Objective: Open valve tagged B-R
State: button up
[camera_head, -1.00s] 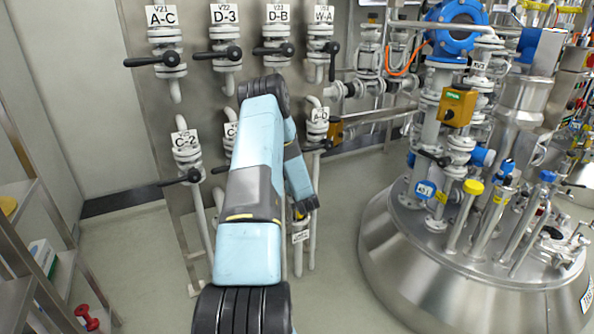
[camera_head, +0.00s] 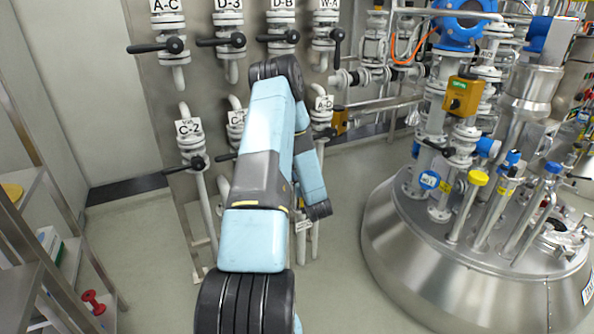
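I can read no tag B-R in this view. The valve panel (camera_head: 150,95) carries two rows of tagged valves with black lever handles. The upper row reads A-C (camera_head: 168,5), D-3 (camera_head: 228,4), D-B (camera_head: 282,4) and W-A (camera_head: 326,4). The lower row shows C-2 (camera_head: 188,128), a partly covered tag starting with C (camera_head: 236,118), and A-D (camera_head: 323,103). My blue arm covers the panel between those last two, so any valve there is hidden. My gripper is not visible; the arm bends down beyond its elbow and its end is hidden.
A large steel reactor vessel (camera_head: 440,275) with pipes and blue fittings fills the right. Grey floor (camera_head: 155,250) is open between rack and panel.

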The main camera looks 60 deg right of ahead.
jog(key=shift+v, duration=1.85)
